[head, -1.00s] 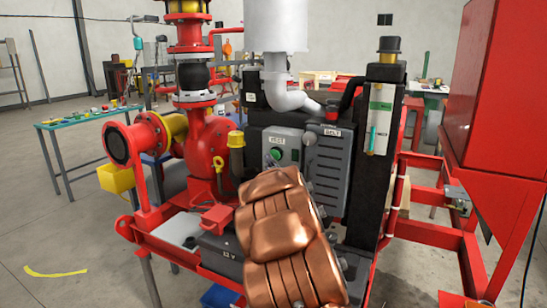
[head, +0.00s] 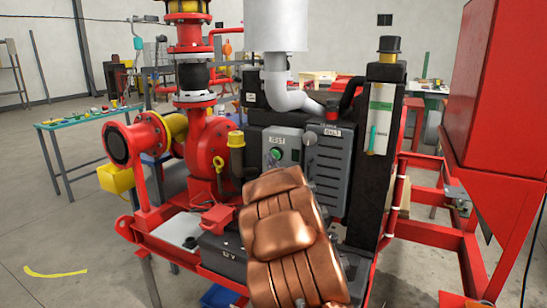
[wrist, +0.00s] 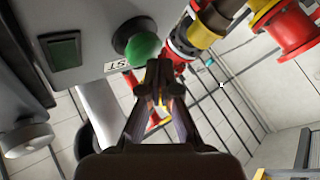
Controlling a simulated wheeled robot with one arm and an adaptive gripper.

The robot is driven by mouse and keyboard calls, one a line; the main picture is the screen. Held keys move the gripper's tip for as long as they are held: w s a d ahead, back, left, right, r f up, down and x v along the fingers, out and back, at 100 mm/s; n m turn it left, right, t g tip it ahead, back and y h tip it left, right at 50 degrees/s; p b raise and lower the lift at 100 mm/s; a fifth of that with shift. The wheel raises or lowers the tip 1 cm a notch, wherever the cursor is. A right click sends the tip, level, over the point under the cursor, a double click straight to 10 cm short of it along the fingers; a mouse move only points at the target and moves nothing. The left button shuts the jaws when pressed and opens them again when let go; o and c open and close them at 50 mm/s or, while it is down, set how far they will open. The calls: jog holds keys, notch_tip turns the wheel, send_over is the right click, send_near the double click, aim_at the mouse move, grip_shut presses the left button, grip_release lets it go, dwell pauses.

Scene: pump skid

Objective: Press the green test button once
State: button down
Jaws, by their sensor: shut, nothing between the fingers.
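The round green test button (head: 276,154) sits on the front of the grey control box (head: 289,144), below a TEST label (head: 279,141). In the wrist view the green button (wrist: 143,48) is a dome in a dark collar. My gripper (wrist: 160,72) is shut and empty. Its fingertips overlap the lower right edge of the button in the wrist view; I cannot tell whether they touch it. In the head view my copper-coloured arm hides most of the gripper.
A dark green rectangular switch or window (wrist: 63,50) is on the box beside the button. A grey vented cover (head: 330,168) stands right of the box. A yellow-capped post (head: 236,155) and red pump (head: 208,150) stand left. A black battery (head: 222,252) lies below.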

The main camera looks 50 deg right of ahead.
jog(key=shift+w+d, duration=0.15)
jog(key=shift+d, duration=0.4)
dwell(0.8)
jog(key=shift+a, duration=0.1)
jog(key=shift+s+a+b, duration=0.3)
jog(key=shift+a+b, duration=0.2)
jog(key=shift+a, duration=0.35)
jog(key=shift+a, duration=0.1)
jog(key=a+b, duration=0.1)
jog(key=a, duration=0.1)
jog(key=s+a+b, duration=0.1)
jog(key=a, duration=0.1)
jog(key=shift+s+a, duration=0.2)
jog(key=shift+a, duration=0.1)
dwell(0.3)
dwell(0.9)
